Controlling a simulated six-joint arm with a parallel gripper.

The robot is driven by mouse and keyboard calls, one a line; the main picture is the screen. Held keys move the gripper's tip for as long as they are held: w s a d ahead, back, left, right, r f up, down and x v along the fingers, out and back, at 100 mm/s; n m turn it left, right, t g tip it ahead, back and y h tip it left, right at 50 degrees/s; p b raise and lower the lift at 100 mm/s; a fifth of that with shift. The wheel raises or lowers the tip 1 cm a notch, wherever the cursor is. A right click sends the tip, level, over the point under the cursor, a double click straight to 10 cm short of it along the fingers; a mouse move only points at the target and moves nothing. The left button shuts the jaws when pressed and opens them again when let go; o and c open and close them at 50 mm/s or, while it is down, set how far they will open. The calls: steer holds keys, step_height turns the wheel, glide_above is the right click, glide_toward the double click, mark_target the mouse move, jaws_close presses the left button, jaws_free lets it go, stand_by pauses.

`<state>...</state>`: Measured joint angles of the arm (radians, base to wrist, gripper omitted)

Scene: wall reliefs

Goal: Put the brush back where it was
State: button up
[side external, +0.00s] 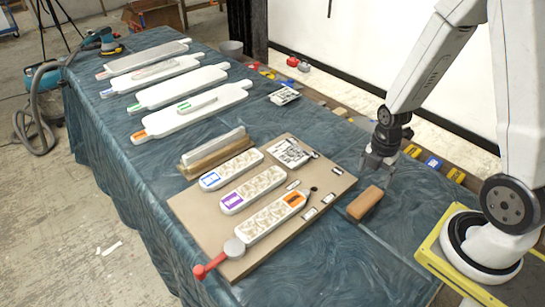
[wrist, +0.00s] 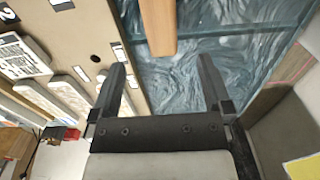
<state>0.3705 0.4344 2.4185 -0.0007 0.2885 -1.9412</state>
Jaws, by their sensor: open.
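A brown wooden block-shaped thing, which looks like the brush (side external: 365,203), lies on the blue cloth just off the right edge of the tan board. In the wrist view the brush (wrist: 160,25) shows at the top centre, partly cut off by the frame edge. My gripper (side external: 378,168) is open and empty, above the cloth and behind the brush. In the wrist view my gripper's two fingers (wrist: 161,70) are spread wide, with bare cloth between their tips and the brush beyond them.
Long white panels (side external: 195,110) lie at the far left of the table. Open cloth lies around the brush's right side.

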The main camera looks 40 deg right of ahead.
steer(key=shift+r, duration=0.1)
stand_by(0.5)
steer(key=w+a+r+m+t, duration=0.1)
steer(key=a+r+m, duration=0.8)
steer(key=m, duration=0.9)
steer(key=shift+w+a+r+t, duration=0.3)
steer(key=shift+a+t, duration=0.35)
steer(key=shift+t, duration=0.15)
steer(key=shift+f, duration=0.1)
